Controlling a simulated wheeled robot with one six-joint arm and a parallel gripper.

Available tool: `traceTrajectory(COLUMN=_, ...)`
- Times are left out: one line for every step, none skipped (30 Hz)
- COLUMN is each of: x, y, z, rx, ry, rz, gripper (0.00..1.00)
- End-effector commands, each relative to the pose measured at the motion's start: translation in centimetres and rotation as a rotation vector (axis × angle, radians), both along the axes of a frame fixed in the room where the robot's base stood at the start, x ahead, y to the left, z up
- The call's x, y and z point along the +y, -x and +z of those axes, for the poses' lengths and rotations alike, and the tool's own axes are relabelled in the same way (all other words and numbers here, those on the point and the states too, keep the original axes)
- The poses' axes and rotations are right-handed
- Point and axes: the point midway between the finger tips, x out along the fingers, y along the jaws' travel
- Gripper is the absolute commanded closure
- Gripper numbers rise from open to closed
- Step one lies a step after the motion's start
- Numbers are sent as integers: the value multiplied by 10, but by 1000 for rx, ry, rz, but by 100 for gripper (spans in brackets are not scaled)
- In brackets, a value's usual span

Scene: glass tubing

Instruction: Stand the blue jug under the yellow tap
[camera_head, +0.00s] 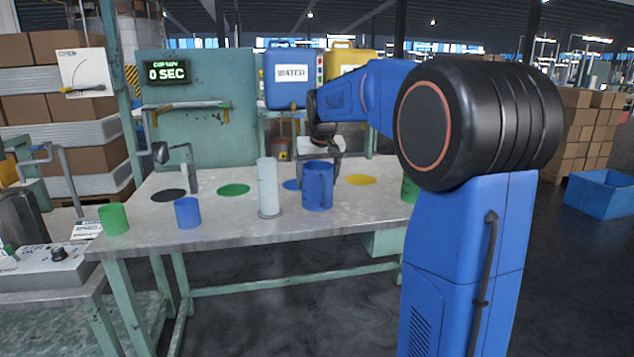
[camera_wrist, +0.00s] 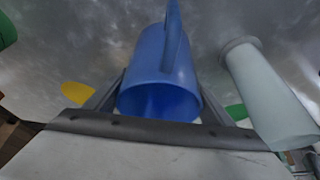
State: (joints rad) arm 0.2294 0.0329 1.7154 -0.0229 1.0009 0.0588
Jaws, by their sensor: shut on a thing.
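The blue jug (camera_head: 317,187) is upright over the near part of the table, left of the yellow disc (camera_head: 361,180). I cannot tell if its base touches the table. My gripper (camera_head: 326,160) is shut on the jug; in the wrist view its fingers lie on both sides of the jug (camera_wrist: 160,75), whose handle points to the top of the picture. The yellow tank (camera_head: 352,58) stands at the back, next to the blue WATER tank (camera_head: 291,78). My arm covers the yellow tank's lower part, and its tap is hidden.
A tall pale cylinder (camera_head: 267,188) stands close left of the jug. A small blue cup (camera_head: 187,213) and a green cup (camera_head: 113,219) are at the left. A green vessel (camera_head: 409,190) is partly behind my arm. Table around the yellow disc looks clear.

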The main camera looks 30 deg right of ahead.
Motion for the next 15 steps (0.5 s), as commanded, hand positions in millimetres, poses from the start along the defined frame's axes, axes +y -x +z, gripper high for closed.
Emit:
traceTrajectory(x=0, y=0, z=-5, rx=1, ry=0, rz=0, gripper=49)
traceTrajectory(x=0, y=0, z=-7, rx=0, ry=0, rz=0, gripper=49)
traceTrajectory(x=0, y=0, z=-8, rx=0, ry=0, rz=0, gripper=49)
traceTrajectory(x=0, y=0, z=-8, rx=-1, ry=0, rz=0, gripper=49)
traceTrajectory(x=0, y=0, z=-7, rx=-1, ry=0, rz=0, gripper=49)
traceTrajectory(x=0, y=0, z=-7, rx=-1, ry=0, rz=0, gripper=49)
traceTrajectory(x=0, y=0, z=-7, rx=-1, ry=0, rz=0, gripper=49)
traceTrajectory(x=0, y=0, z=-7, rx=-1, ry=0, rz=0, gripper=49)
traceTrajectory(x=0, y=0, z=-7, rx=-1, ry=0, rz=0, gripper=49)
traceTrajectory(x=0, y=0, z=-8, rx=-1, ry=0, rz=0, gripper=49)
traceTrajectory(x=0, y=0, z=-8, rx=0, ry=0, rz=0, gripper=49)
traceTrajectory(x=0, y=0, z=-9, rx=0, ry=0, rz=0, gripper=49)
traceTrajectory(x=0, y=0, z=-10, rx=0, ry=0, rz=0, gripper=49)
traceTrajectory(x=0, y=0, z=-10, rx=0, ry=0, rz=0, gripper=17)
traceTrajectory(x=0, y=0, z=-10, rx=0, ry=0, rz=0, gripper=7)
